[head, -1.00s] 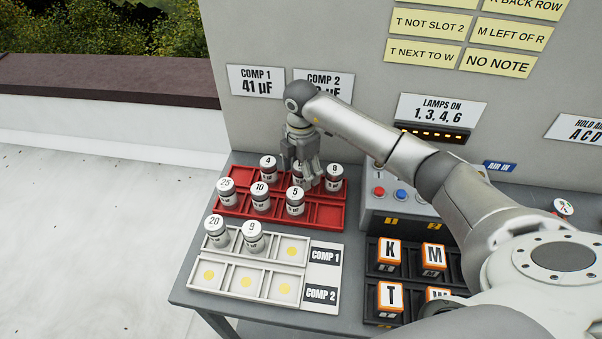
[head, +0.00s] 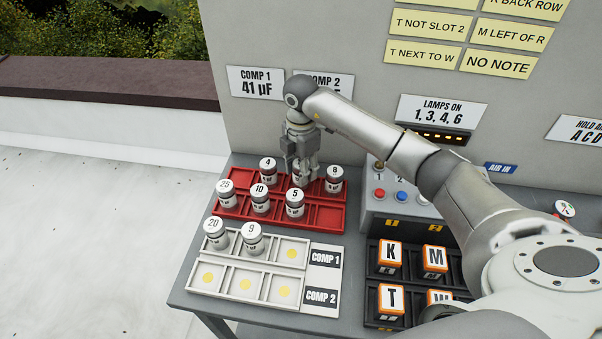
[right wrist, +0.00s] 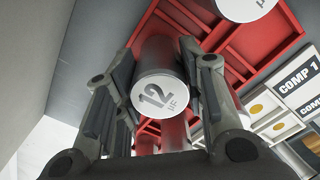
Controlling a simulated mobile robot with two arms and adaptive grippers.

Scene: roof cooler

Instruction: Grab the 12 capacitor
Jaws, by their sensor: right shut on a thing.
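The 12 capacitor (right wrist: 160,95) is a grey cylinder with a white top reading 12 µF. In the right wrist view it sits between the two fingers of my right gripper (right wrist: 165,105), which are shut on it. In the head view my right gripper (head: 303,172) points down over the back row of the red tray (head: 325,215), between the 4 capacitor (head: 268,170) and the 8 capacitor (head: 334,180). There the 12 capacitor is mostly hidden by the fingers. I cannot tell whether it still touches the tray. My left gripper is not in view.
The 25 (head: 226,192), 10 (head: 260,198) and 5 (head: 295,203) capacitors stand in the tray's front row. The 20 (head: 216,232) and 9 (head: 252,238) capacitors stand in the white COMP 1 row (head: 265,258). A control box (head: 385,215) and lettered blocks (head: 389,255) are to the right.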

